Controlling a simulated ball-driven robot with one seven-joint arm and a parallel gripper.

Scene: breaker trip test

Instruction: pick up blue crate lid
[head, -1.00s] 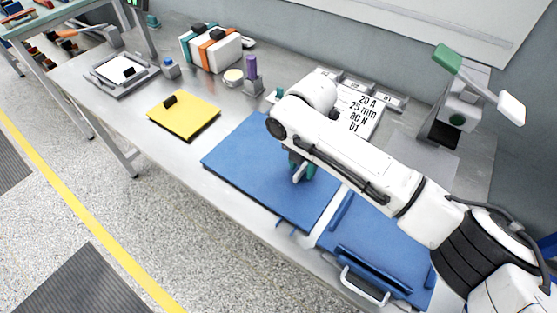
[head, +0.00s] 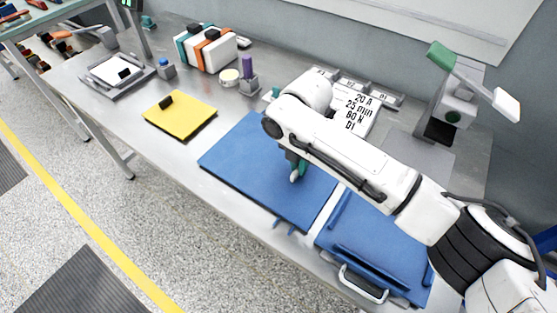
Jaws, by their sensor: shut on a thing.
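The blue crate lid (head: 240,165) is a large flat blue panel in the middle of the bench, left of the blue crate (head: 372,238). Small latch tabs stick out at its front edge. My gripper (head: 296,175) points down over the right half of the lid, its green-and-pale fingers shut on the lid. The exact grip point is small and partly hidden by my arm. I cannot tell whether the lid is raised off the bench. The crate has a pale wire handle at its front.
A yellow folder (head: 180,115), a clipboard tray (head: 118,76), binders (head: 208,50) and a purple-topped item (head: 247,70) stand to the left. A label card (head: 355,110) lies behind my arm. A green-handled lever device (head: 452,112) stands at right. The front left bench is clear.

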